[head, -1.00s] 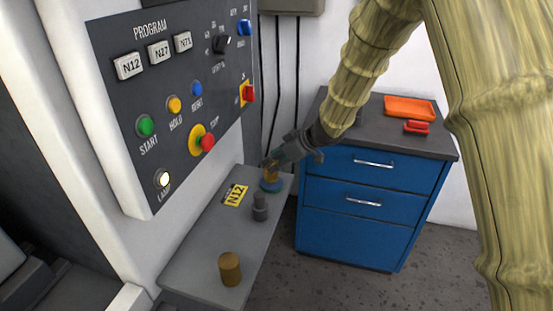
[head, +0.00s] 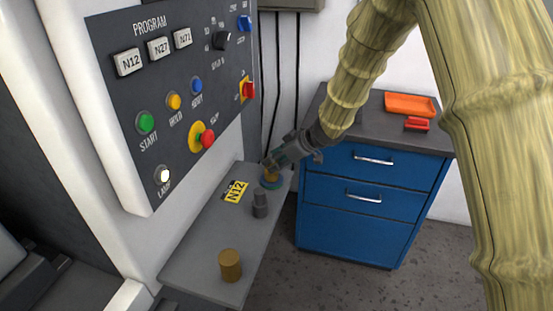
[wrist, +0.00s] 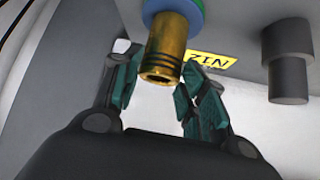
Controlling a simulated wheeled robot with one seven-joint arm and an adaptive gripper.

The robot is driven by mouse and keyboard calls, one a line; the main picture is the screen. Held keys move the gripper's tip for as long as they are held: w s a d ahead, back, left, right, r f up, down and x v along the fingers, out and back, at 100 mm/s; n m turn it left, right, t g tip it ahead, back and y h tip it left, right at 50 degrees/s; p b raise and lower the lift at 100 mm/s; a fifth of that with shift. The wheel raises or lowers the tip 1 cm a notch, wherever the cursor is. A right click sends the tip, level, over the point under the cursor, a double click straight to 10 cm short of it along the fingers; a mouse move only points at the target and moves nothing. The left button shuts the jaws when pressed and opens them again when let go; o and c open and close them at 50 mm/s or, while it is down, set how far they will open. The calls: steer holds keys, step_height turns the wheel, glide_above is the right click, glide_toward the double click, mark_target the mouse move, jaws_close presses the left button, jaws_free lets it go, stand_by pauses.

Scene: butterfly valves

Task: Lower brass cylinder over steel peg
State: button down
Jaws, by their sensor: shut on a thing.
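My gripper (head: 267,166) is shut on a brass piece (head: 270,174) at the far end of the grey shelf. In the wrist view the brass piece (wrist: 165,50) has dark bands and an open, hollow end towards the camera. Its other end meets a blue-green round part (wrist: 183,8), which shows as a teal disc (head: 271,183) in the head view. I cannot tell whether that disc is fixed to it or rests on the shelf. A stepped grey steel peg (head: 260,203) stands upright nearby, apart from the gripper. A plain brass cylinder (head: 230,265) stands at the shelf's near end.
The grey shelf (head: 205,240) carries a yellow N12 label (head: 236,192). A control panel (head: 175,60) with buttons rises at the left. A blue drawer cabinet (head: 365,180) with an orange tray (head: 410,105) and a red item (head: 416,124) stands at the right.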

stand_by(0.4)
steer(key=c, duration=0.7)
jaws_free()
steer(key=shift+c, duration=0.2)
steer(key=shift+f, duration=0.15)
steer(key=v, duration=1.2)
